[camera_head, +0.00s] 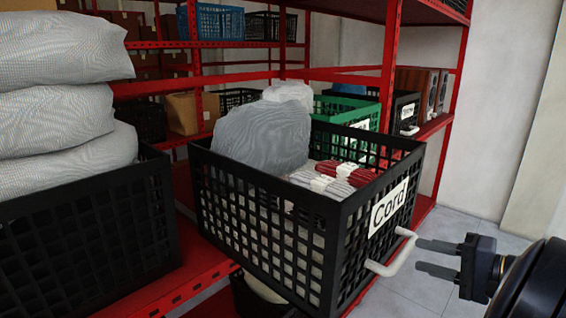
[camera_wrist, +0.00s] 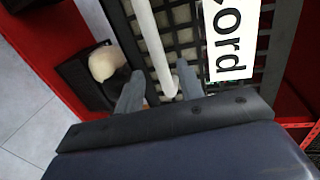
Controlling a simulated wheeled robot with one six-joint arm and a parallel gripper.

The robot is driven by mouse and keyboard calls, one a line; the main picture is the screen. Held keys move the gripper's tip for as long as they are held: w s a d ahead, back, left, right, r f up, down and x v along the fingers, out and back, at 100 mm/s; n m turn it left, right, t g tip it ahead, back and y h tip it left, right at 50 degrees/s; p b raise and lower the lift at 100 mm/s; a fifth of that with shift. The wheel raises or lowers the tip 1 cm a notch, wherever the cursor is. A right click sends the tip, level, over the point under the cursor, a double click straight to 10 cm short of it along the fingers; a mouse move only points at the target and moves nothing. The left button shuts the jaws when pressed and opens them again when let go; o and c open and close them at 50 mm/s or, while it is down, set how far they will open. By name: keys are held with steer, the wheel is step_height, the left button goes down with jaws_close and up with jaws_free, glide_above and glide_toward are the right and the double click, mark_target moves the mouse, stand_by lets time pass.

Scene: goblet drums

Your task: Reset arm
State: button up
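My gripper (camera_head: 437,257) is open beside the white handle (camera_head: 392,262) of a black crate (camera_head: 285,215) labelled "Cord". In the wrist view, my gripper's two fingers (camera_wrist: 158,92) are apart, and the white handle (camera_wrist: 151,45) reaches down between them. I cannot tell whether a finger touches it. The crate holds a grey bag (camera_head: 262,138) and bundles of red and grey cord (camera_head: 346,173). It sits on a red shelf and juts over its edge.
Another black crate (camera_head: 85,240) with stacked grey bags (camera_head: 62,105) stands at left. A green crate (camera_head: 345,112) and a black crate (camera_head: 405,110) stand further back on the red rack. The grey floor (camera_head: 465,228) at right looks clear. A white wall (camera_head: 505,90) is behind it.

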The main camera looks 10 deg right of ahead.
mark_target(402, 251)
steer(key=shift+x, duration=2.85)
